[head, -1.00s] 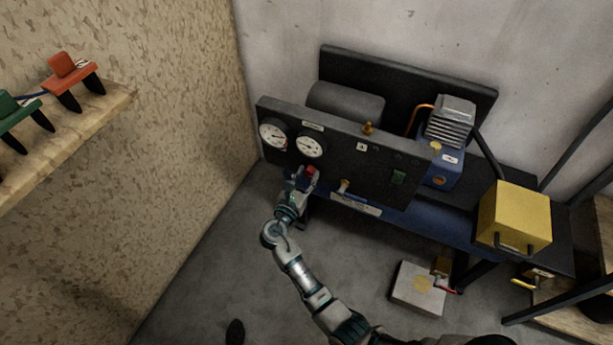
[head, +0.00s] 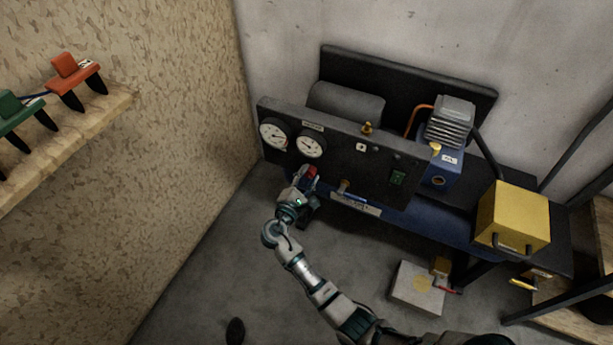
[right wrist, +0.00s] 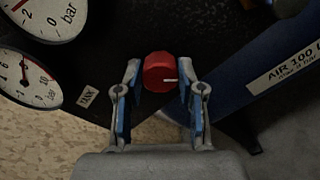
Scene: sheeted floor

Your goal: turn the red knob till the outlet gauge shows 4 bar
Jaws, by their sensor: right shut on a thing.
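The red knob (head: 310,172) is on the dark panel (head: 340,165), below the right of two white dial gauges. My right gripper (head: 304,180) is shut on it. In the right wrist view, the fingers (right wrist: 160,76) grip opposite sides of the red knob (right wrist: 162,72), whose white mark points right. The left gauge (head: 272,134) and right gauge (head: 311,146) show in the head view, too small to read. In the wrist view, one gauge (right wrist: 45,16) marked "bar" is cut off; another (right wrist: 25,78) is beside a "TANK" label. My left gripper is not in view.
A compressor (head: 448,135) and yellow box (head: 514,218) stand farther right. A shelf (head: 60,140) with red and green clamps is at left.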

